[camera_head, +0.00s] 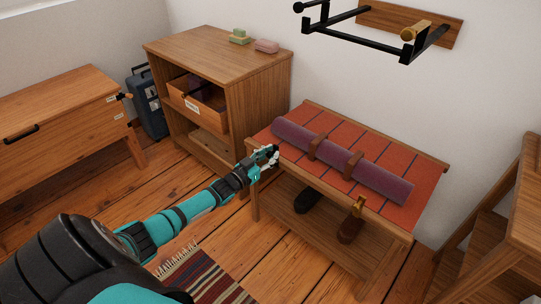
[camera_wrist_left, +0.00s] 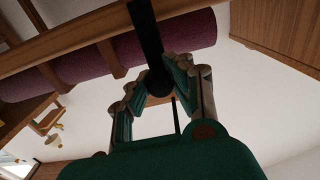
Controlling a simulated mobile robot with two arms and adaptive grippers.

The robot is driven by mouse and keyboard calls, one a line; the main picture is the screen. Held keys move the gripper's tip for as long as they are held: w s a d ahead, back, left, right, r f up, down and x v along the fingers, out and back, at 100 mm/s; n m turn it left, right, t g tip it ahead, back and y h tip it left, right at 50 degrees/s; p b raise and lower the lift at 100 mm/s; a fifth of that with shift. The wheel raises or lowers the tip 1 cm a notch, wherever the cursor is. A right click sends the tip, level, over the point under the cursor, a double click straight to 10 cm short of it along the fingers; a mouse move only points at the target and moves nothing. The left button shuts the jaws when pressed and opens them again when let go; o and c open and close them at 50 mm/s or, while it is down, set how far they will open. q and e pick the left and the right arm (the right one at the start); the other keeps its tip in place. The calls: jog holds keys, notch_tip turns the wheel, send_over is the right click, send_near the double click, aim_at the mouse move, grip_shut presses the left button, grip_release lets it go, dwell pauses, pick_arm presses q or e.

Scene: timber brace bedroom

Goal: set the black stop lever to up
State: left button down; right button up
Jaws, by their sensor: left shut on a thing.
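My left gripper (camera_head: 267,156) is at the near left corner of the slatted bench with the red top. In the left wrist view, its fingers (camera_wrist_left: 159,72) close around the round dark end of a black bar, which I take as the black stop lever (camera_wrist_left: 147,28). The lever runs from between the fingers to the top edge of that view. Its far end is out of frame. In the head view the gripper mostly hides the lever, so its setting cannot be told. My right gripper is not in view.
A wooden cabinet (camera_head: 240,95) with an open drawer stands behind left. A black wall rack (camera_head: 352,43) hangs above. A striped rug (camera_head: 205,280) lies on the floor in front.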

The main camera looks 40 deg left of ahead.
pick_arm(q)
jog(key=c, duration=1.2)
grip_release()
jog(key=shift+s+a+f, duration=0.15)
jog(key=shift+s+a, duration=0.05)
jog(key=shift+o, duration=0.5)
jog(key=shift+w+d, duration=0.1)
jog(key=s+a, duration=0.1)
jog(key=s, duration=1.1)
